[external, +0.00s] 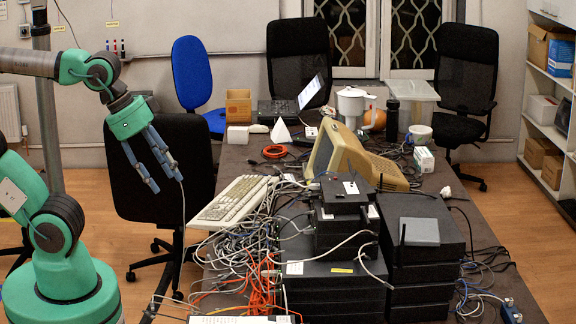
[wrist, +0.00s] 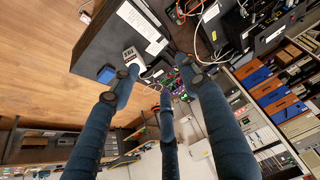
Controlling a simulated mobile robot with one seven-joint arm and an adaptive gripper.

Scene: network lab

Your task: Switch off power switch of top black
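Several black boxes stand in two stacks on the table. The upper small black box (external: 345,188) tops the middle stack. The right stack's top black box (external: 428,215) carries a grey device. I cannot make out a power switch on either. My gripper (external: 160,177) is left of the table, apart from the stacks, its blue-grey fingers spread and empty. In the wrist view my gripper's fingers (wrist: 158,78) reach toward a dark box with white labels (wrist: 110,45). A small pale block (wrist: 132,57) shows by one fingertip; I cannot tell whether they touch.
Tangled cables (external: 240,240) and a keyboard (external: 232,201) cover the table's left side. A beige monitor (external: 350,160) stands behind the stacks. A black chair (external: 160,175) is behind my gripper. The wooden floor (external: 545,250) is clear at right.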

